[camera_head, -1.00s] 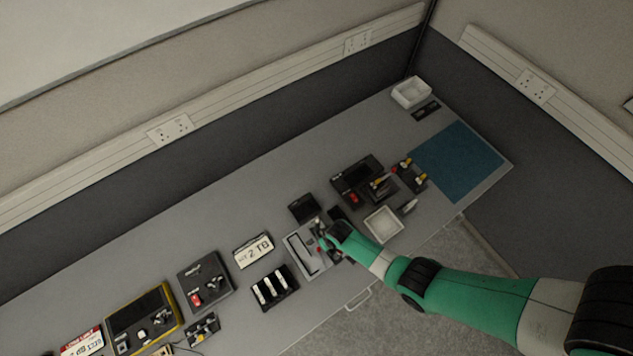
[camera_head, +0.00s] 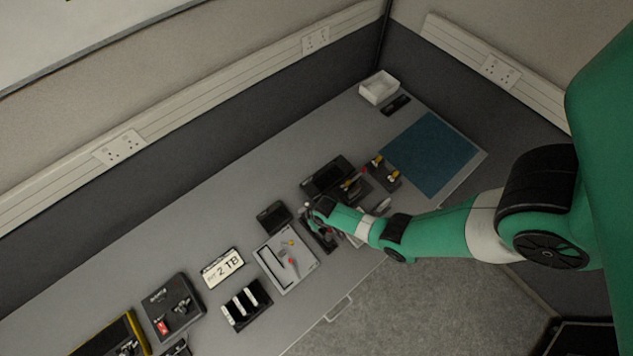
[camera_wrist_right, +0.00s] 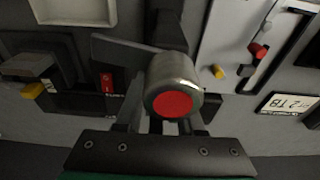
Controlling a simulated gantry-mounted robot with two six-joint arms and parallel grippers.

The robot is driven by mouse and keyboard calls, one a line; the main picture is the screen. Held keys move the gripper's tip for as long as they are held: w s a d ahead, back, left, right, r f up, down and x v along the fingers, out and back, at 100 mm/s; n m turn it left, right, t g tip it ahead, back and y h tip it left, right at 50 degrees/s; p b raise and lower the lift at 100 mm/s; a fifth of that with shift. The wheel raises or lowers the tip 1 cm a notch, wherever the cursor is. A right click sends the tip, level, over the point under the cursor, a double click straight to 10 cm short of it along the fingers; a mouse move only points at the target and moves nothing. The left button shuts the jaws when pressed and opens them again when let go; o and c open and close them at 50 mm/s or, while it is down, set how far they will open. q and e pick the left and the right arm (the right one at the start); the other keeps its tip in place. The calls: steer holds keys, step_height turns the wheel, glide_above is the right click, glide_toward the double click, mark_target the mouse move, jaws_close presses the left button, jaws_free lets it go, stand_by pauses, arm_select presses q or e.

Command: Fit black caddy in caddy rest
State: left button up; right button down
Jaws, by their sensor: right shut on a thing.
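My right gripper (camera_head: 311,209) is over the bench, just behind a narrow black strip-shaped piece (camera_head: 320,239). In the right wrist view my right gripper (camera_wrist_right: 158,112) is shut around a silver cylinder with a red end face (camera_wrist_right: 172,92). A dark flat bar (camera_wrist_right: 125,50) shows behind the cylinder; I cannot tell whether it is joined to it. I cannot tell for sure which black piece is the caddy, nor which holder is the caddy rest. A pale tray (camera_head: 273,268) with a slot and red and yellow pieces lies left of the gripper. My left gripper is not in view.
A small black box (camera_head: 273,216) stands behind the pale tray. Black units (camera_head: 328,177) with red and yellow parts crowd the gripper's right. A "2 TB" plate (camera_head: 223,268) and a black rack (camera_head: 247,305) lie left. The blue mat (camera_head: 430,152) is clear.

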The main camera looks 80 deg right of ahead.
steer(key=shift+f+b, duration=1.6)
steer(key=shift+f, duration=0.3)
steer(key=shift+f, duration=0.15)
steer(key=shift+f+b, duration=0.45)
steer(key=shift+b, duration=0.15)
steer(key=shift+f, duration=0.1)
steer(key=shift+f+b, duration=0.3)
steer(key=shift+b, duration=0.05)
steer(key=shift+c, duration=0.6)
jaws_free()
steer(key=shift+r, duration=0.1)
